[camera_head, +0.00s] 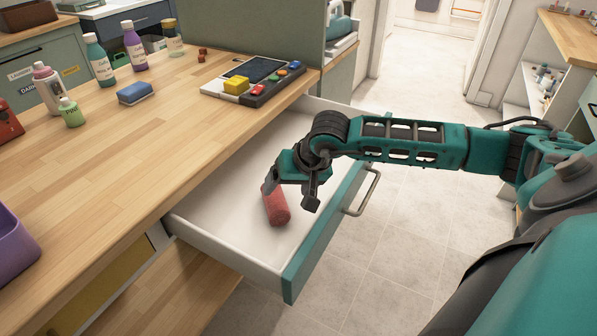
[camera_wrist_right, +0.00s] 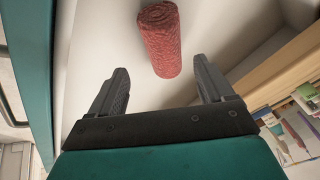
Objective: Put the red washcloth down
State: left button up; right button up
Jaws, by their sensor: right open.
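The red washcloth (camera_head: 276,207) is rolled up and lies in the open white drawer (camera_head: 222,205) under the wooden counter. My right gripper (camera_head: 290,195) is inside the drawer area, close to the washcloth. In the right wrist view, the washcloth (camera_wrist_right: 161,40) lies on the white drawer bottom beyond the fingertips. The two fingers of the right gripper (camera_wrist_right: 160,85) are spread apart with nothing between them, and the roll is clear of both. My left gripper is not in either view.
The drawer's teal front (camera_head: 325,236) has a metal handle (camera_head: 363,192). On the counter (camera_head: 130,150) are several bottles, a blue sponge (camera_head: 135,92), a device with coloured buttons (camera_head: 262,80) and a purple bin (camera_head: 15,245). The tiled floor (camera_head: 400,250) is clear.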

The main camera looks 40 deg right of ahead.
jog(key=v, duration=0.6)
jog(key=shift+r, duration=0.35)
jog(key=shift+s, duration=0.15)
